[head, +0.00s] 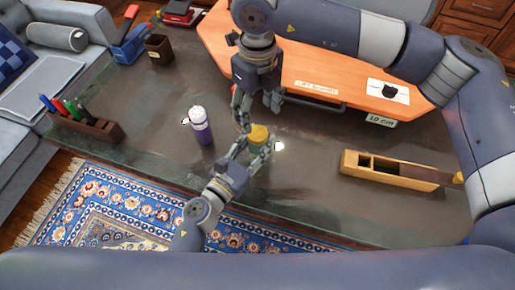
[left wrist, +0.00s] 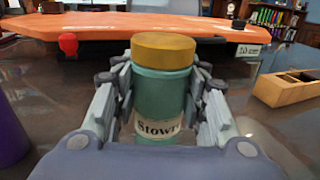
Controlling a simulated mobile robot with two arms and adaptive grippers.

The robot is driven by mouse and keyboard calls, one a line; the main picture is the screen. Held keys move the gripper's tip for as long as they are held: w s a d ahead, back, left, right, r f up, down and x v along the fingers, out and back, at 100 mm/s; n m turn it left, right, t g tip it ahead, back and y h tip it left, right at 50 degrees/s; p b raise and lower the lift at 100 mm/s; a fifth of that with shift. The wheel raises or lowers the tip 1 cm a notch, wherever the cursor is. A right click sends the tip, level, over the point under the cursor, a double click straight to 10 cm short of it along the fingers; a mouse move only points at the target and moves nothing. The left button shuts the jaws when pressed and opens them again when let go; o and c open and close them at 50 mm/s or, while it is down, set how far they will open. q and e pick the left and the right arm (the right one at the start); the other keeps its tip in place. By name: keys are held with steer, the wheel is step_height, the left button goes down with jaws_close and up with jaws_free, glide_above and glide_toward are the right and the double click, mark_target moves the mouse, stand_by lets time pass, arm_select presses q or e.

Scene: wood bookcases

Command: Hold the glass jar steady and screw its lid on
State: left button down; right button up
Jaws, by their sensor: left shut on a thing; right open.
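The glass jar (left wrist: 162,92) is teal with a pale label and stands upright on the dark glass table. Its gold lid (left wrist: 164,52) sits level on top; it also shows in the head view (head: 259,133). I cannot tell how tightly the lid is threaded. My left gripper (head: 252,153) is shut on the jar's body, with fingers on both sides below the lid. My right gripper (head: 258,112) is open and empty, close behind and above the lid in the head view. It does not show in the left wrist view. The jar's lower part is partly hidden by my left gripper.
A purple bottle with a white top (head: 201,126) stands left of the jar. A wooden box (head: 390,173) lies to the right. An orange board (head: 310,70) is behind. A pen holder (head: 90,125) and brown cup (head: 159,49) are at left. Bare tabletop lies between jar and box.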

mark_target(257, 132)
steer(key=n, duration=0.8)
steer(key=shift+n, duration=0.3)
steer(key=n, duration=0.6)
steer(key=shift+n, duration=0.4)
steer(key=n, duration=0.6)
steer(key=shift+n, duration=0.3)
steer(key=n, duration=0.6)
steer(key=shift+n, duration=0.3)
steer(key=shift+f, duration=3.95)
steer(key=shift+c, duration=0.4)
